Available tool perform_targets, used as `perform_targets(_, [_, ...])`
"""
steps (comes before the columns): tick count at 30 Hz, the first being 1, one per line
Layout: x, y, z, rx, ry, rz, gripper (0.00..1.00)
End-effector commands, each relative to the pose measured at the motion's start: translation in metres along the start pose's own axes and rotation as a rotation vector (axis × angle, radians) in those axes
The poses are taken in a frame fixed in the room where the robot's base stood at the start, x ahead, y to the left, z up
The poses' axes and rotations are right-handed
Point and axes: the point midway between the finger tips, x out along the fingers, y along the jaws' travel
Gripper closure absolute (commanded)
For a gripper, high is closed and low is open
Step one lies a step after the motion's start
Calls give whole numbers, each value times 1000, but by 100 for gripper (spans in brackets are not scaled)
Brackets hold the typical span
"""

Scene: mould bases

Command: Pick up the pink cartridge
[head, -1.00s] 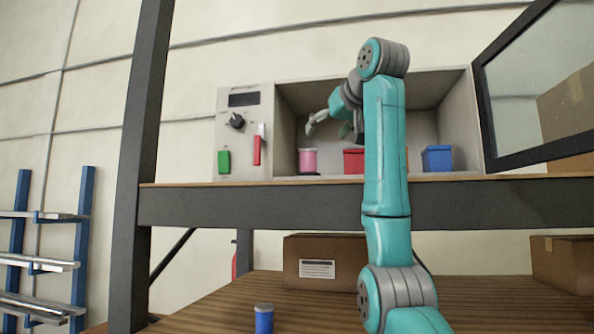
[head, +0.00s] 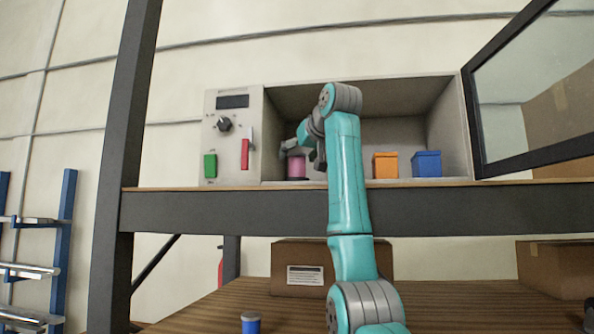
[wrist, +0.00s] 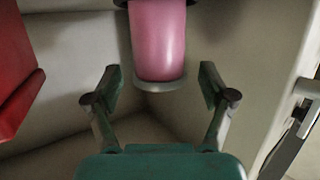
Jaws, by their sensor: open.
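The pink cartridge (head: 297,167) stands upright inside the open cabinet, near its left wall. It also shows in the wrist view (wrist: 158,42), at the top middle, with a dark end and a grey rim. My gripper (head: 298,151) is inside the cabinet at the cartridge, partly overlapping it in the head view. In the wrist view my gripper (wrist: 158,85) is open, with one finger on each side of the cartridge's grey-rimmed end. The fingers look apart from the cartridge and hold nothing.
An orange box (head: 385,165) and a blue box (head: 426,164) stand to the right in the cabinet. A red object (wrist: 15,75) lies left in the wrist view. The control panel (head: 231,130) is left of the opening; the glass door (head: 530,90) is open at right.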

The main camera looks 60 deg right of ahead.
Motion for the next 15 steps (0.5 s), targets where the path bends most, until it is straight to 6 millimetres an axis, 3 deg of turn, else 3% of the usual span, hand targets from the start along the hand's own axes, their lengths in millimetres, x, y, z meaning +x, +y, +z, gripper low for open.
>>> perform_targets(10, [9,0,0,-1,1,0,18])
perform_targets(11, [9,0,0,-1,1,0,23])
perform_targets(15, [9,0,0,-1,1,0,58])
